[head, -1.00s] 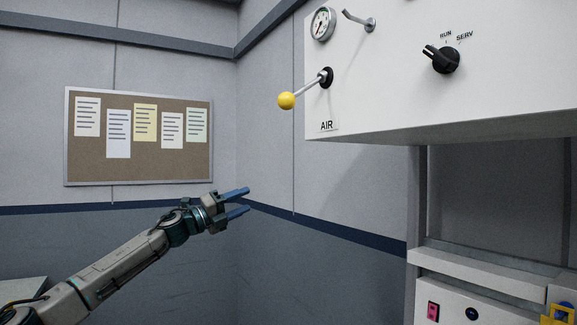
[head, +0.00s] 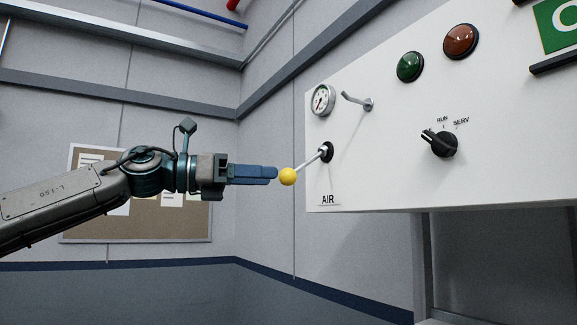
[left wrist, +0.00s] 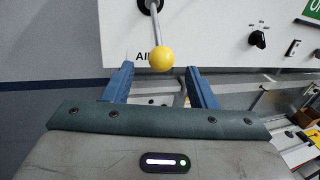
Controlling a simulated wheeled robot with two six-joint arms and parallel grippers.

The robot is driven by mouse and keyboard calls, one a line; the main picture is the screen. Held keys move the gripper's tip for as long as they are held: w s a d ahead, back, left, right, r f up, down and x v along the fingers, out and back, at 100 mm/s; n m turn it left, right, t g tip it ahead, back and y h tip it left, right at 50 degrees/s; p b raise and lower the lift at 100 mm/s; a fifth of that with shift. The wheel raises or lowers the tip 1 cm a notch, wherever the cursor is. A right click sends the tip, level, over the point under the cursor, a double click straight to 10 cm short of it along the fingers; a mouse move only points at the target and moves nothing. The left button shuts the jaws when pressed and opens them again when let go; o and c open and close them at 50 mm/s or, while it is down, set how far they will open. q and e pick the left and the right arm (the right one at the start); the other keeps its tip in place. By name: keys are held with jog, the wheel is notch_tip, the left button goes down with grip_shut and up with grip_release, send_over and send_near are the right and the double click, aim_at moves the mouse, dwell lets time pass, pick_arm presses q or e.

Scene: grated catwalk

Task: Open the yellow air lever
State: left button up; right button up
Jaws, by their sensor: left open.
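The air lever has a yellow ball knob (head: 288,177) on a thin metal rod (head: 308,162) that comes out of a black socket above the AIR label on the white panel. The rod slants down and left from its socket. My left gripper (head: 274,173) is level, with its blue fingertips just left of the knob. In the left wrist view the knob (left wrist: 161,60) shows between the two spread fingers, near their tips. The left gripper is open and holds nothing. Whether a finger touches the knob I cannot tell. My right gripper is not in view.
The white panel (head: 385,180) also bears a gauge (head: 322,100), a small metal hook (head: 358,101), a black RUN/SERV knob (head: 438,143), a green lamp (head: 410,67) and a red lamp (head: 461,41). A corkboard (head: 165,222) hangs on the wall behind my left arm.

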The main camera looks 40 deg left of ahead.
aim_at(283, 173)
pick_arm(q)
jog(key=p+x, duration=0.1)
jog(key=x, duration=0.2)
jog(key=p+x, duration=0.1)
jog(key=shift+w+d+r+p, duration=0.15)
jog(key=shift+d+r+p, duration=0.15)
jog(key=shift+r+p, duration=0.05)
jog(key=shift+w+d+f+p, duration=0.2)
jog(key=shift+w+f+p, duration=0.05)
jog(key=shift+w+p, duration=0.35)
jog(key=shift+d, duration=0.1)
jog(key=shift+c, duration=0.2)
jog(key=c, duration=0.9)
